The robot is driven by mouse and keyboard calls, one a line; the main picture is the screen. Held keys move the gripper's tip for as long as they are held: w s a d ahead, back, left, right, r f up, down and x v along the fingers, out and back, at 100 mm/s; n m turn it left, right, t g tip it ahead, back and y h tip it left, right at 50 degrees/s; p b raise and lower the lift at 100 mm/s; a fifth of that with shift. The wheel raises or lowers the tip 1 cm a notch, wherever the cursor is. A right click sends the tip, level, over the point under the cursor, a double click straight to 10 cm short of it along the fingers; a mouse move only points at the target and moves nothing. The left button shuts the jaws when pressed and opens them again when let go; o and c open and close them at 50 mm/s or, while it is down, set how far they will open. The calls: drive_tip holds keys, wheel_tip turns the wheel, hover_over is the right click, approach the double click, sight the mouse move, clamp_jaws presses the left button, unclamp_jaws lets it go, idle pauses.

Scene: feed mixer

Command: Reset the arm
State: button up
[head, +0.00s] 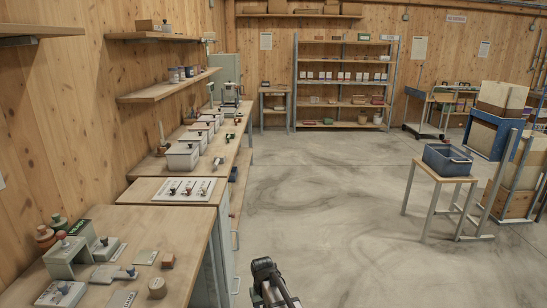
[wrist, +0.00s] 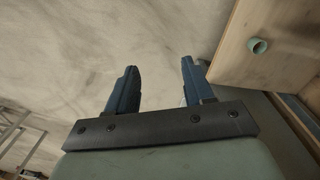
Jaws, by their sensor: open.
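My gripper (wrist: 159,82) shows in the wrist view with its two dark blue fingers apart and nothing between them. Behind the fingers in that view is bare concrete floor. In the head view a dark part of my arm (head: 268,275) stands at the bottom middle, over the floor and to the right of the near workbench (head: 185,222). The fingers cannot be made out in the head view. My gripper touches nothing that I can see.
The workbench along the left wall holds grey boxes (head: 182,156), a white panel (head: 184,190) and small blocks. A blue bin (head: 447,159) stands on a small table at right. Shelving (head: 345,92) stands at the back. The wrist view shows a small green ring (wrist: 258,46). The middle floor is clear.

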drive_tip(key=s+d+f+m+g, duration=0.1)
drive_tip(key=s+d+f+g, duration=0.1)
drive_tip(key=s+d+f, duration=0.7)
drive_tip(key=s+d+f+m+g, duration=0.1)
drive_tip(key=s+d+f, duration=0.3)
drive_tip(key=s+f, duration=0.5)
drive_tip(key=s+d+f+g, duration=0.1)
drive_tip(key=s+d, duration=0.1)
drive_tip(key=s, duration=0.7)
drive_tip(key=s+d+f+m+g, duration=0.1)
drive_tip(key=s+d+f, duration=0.1)
drive_tip(key=s, duration=0.7)
drive_tip(key=s+d+f+g, duration=0.1)
drive_tip(key=s+d+g, duration=0.1)
drive_tip(key=s, duration=0.7)
drive_tip(key=shift+d+f+m, duration=0.3)
drive_tip(key=shift+d, duration=0.2)
